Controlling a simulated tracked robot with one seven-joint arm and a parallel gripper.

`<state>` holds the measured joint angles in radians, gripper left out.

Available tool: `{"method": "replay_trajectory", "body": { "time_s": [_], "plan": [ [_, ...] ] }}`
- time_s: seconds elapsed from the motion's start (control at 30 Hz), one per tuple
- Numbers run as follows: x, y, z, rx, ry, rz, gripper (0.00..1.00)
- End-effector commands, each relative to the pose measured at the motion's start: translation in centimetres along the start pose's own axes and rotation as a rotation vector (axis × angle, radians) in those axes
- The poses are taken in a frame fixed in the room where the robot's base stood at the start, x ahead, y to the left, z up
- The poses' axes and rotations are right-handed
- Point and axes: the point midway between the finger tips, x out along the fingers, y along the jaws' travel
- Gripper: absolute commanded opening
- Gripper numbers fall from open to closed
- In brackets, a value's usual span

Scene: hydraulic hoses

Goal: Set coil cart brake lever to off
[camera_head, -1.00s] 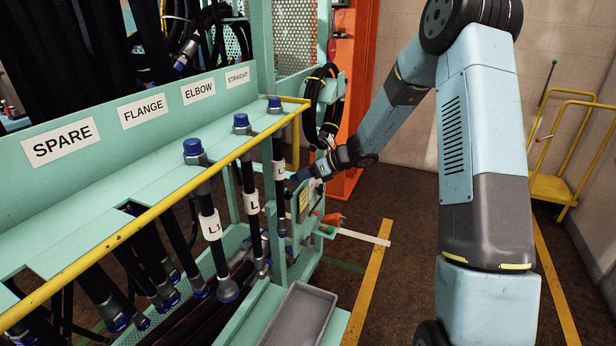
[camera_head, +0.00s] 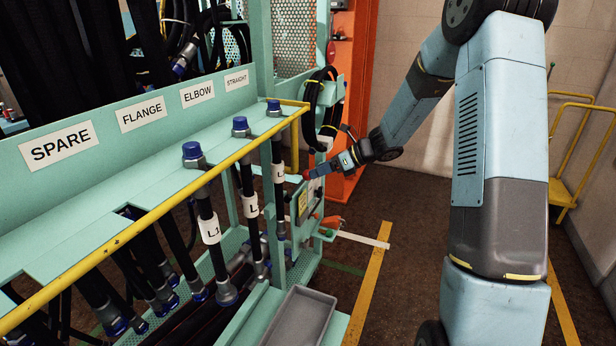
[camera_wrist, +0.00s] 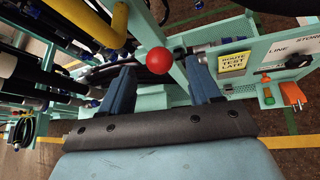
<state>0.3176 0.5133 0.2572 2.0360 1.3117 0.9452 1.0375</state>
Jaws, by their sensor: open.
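A red ball knob (camera_wrist: 159,60) shows between and just beyond my gripper's two fingertips in the wrist view; I see no clear contact. In the head view a red knob (camera_head: 307,175) shows just left of my gripper (camera_head: 335,167), by the end of the teal hose rack. My gripper (camera_wrist: 160,80) is open, with one dark blue finger on each side of the knob. The shaft under the knob is mostly hidden. I cannot read any brake marking. A yellow cart (camera_head: 563,192) stands at the far right of the head view, partly hidden by my arm.
The teal rack (camera_head: 90,225) with a yellow rail (camera_head: 150,215) and capped hoses fills the left. A "ROUTE TEST LATE" sign (camera_wrist: 233,64) and an orange object (camera_wrist: 292,94) are close right of the knob. A grey tray (camera_head: 300,315) sits low in front. Floor right of the rack is open.

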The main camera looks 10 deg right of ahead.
Motion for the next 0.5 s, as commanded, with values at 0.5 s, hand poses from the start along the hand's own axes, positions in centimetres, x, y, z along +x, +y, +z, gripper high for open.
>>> {"method": "replay_trajectory", "body": {
  "time_s": [0.5],
  "plan": [
    [-6.2,0.1,-0.1,0.0,0.0,0.002,0.62]
  ]
}}
